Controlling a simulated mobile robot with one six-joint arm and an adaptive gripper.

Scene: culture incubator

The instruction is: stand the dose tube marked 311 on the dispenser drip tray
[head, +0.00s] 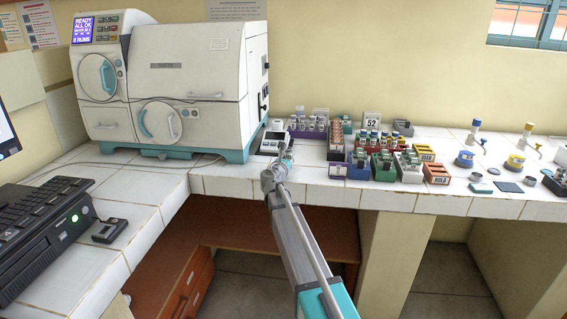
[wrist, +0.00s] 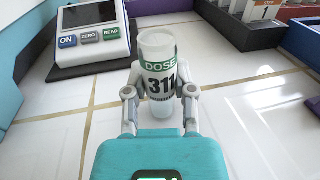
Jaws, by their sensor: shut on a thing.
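The dose tube (wrist: 158,52) is white with a green DOSE band and the number 311. It shows in the wrist view, roughly upright. My gripper (wrist: 160,95) is shut on it, with one finger on each side. The tube is over the white tiled counter, and I cannot tell whether its base touches. In the head view my gripper (head: 283,150) is at the counter's front, beside the small meter. I cannot make out which piece is the drip tray.
The meter (wrist: 91,33) with ON, ZERO and READ buttons is just left of the tube. Racks of vials (head: 383,165) fill the counter between my gripper and the dispensers. Small dark flat pieces (head: 509,187) lie before the dispensers. A large white incubator (head: 190,85) stands left.

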